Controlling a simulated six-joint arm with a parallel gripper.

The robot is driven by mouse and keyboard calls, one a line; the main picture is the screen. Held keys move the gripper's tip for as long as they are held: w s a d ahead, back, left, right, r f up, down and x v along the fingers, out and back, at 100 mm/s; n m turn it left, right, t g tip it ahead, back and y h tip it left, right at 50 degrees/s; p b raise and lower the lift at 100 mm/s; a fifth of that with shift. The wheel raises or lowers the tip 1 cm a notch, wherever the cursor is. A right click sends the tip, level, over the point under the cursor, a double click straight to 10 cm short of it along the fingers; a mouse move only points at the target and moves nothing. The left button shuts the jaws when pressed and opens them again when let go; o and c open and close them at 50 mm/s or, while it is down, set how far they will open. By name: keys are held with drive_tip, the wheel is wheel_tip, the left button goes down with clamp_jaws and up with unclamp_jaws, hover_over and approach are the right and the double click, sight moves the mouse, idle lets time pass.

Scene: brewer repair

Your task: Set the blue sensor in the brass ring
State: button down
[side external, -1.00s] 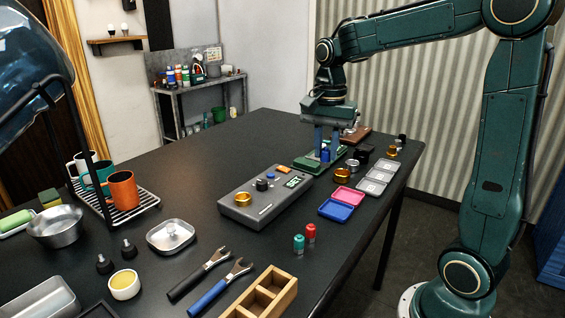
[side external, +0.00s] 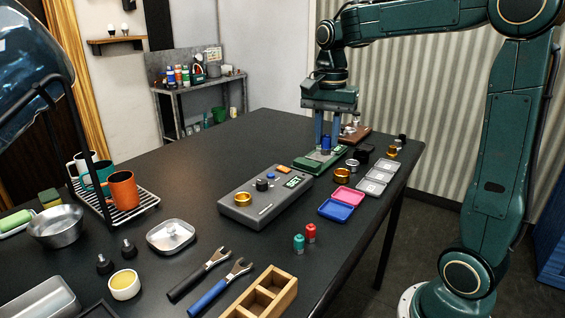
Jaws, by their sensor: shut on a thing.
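My gripper (side external: 326,145) is shut on the blue sensor (side external: 326,142), a small blue cylinder. It holds the sensor upright just above the green base (side external: 305,164) at the back of the table; whether the two touch is hard to tell. A brass ring (side external: 243,199) sits on the left part of the grey tester box (side external: 265,208), nearer the camera and to the left of my gripper.
A pink tray (side external: 347,195), a blue tray (side external: 335,212) and a pale grey tray (side external: 371,186) lie right of the box. Teal (side external: 298,243) and red (side external: 310,232) cylinders stand in front. Wrenches (side external: 219,286), a wooden box (side external: 262,296) and a mug rack (side external: 140,202) occupy the near left.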

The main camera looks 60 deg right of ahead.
drive_tip(key=w+a+f, duration=0.4)
drive_tip(key=w, duration=0.5)
drive_tip(key=w+a+f, duration=0.4)
drive_tip(key=w+f, duration=0.1)
drive_tip(key=w, duration=0.5)
drive_tip(key=shift+s, duration=0.1)
drive_tip(key=shift+f, duration=2.05)
drive_tip(key=shift+f, duration=1.25)
idle(1.6)
drive_tip(key=c, duration=0.8)
unclamp_jaws()
drive_tip(key=shift+o, duration=0.2)
